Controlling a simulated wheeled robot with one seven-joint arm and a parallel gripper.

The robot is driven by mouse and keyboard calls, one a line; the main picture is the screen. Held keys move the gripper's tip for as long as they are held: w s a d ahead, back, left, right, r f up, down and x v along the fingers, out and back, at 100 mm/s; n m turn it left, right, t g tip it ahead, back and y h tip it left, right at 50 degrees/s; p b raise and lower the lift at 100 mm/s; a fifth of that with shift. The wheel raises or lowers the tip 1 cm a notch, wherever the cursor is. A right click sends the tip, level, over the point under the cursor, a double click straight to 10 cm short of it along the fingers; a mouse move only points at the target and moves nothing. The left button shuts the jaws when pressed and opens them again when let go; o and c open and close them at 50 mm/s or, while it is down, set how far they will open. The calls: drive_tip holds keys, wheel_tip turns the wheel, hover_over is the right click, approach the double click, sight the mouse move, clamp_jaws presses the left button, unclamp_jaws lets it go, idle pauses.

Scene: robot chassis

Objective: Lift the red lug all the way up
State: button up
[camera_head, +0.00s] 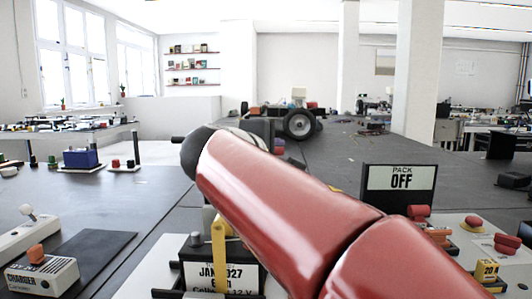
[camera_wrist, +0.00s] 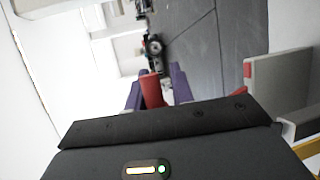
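In the wrist view the purple fingers of my gripper (camera_wrist: 158,92) stand apart. A red upright piece, which looks like the red lug (camera_wrist: 152,91), shows between them, close to the left finger. A pale gap shows between it and the right finger. The dark gripper body hides its lower end, and I cannot tell whether either finger touches it.
A black sign reading PACK OFF (camera_head: 399,186) stands right of my arm. A yellow lever (camera_head: 219,243) stands by a dated label (camera_head: 218,277), partly hidden by the arm. A charger box (camera_head: 42,277) is at front left. A wheeled chassis (camera_head: 299,124) is farther back.

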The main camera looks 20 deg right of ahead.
drive_tip(key=v, duration=0.7)
drive_tip(key=shift+s+a+b, duration=0.25)
drive_tip(key=shift+a+b, duration=0.05)
